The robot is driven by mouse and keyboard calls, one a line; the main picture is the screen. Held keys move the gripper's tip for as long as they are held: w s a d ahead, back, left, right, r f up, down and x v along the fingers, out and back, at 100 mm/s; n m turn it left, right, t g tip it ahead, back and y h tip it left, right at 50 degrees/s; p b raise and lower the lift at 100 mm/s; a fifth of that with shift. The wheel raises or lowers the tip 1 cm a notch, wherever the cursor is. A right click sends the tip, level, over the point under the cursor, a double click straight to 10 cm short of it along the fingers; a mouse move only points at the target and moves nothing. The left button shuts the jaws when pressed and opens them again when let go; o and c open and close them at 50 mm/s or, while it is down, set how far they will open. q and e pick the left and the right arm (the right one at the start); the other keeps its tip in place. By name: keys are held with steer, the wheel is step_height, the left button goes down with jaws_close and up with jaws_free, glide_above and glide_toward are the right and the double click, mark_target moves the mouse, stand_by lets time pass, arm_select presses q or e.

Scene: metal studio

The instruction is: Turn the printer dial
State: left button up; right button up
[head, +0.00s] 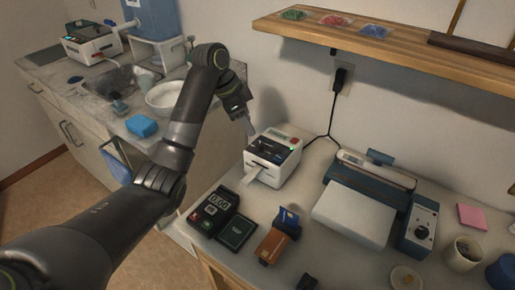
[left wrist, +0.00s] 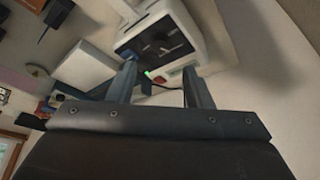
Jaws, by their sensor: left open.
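The small white printer (head: 270,160) stands on the counter near the wall, with a dark panel, a green light and a strip of paper out of its front. A small dark red part shows on its top; I cannot tell if this is the dial. My left gripper (head: 250,129) is just above and left of the printer's back corner, pointing down. In the left wrist view the left gripper (left wrist: 162,72) is open and empty, with the printer (left wrist: 160,38) beyond its fingers. Contact is not clear. My right gripper is not in view.
A card terminal (head: 212,210), a brown box (head: 272,246) and a blue and white machine (head: 355,212) share the counter. A black-knobbed control box (head: 422,225) stands at right. A wooden shelf (head: 390,50) overhangs the back. A black cord (head: 331,118) runs down the wall behind the printer.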

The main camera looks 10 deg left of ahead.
mark_target(260, 144)
arm_select(q)
steer(key=x, duration=0.8)
steer(key=shift+f, duration=0.2)
steer(key=shift+p, duration=0.35)
steer(key=c, duration=1)
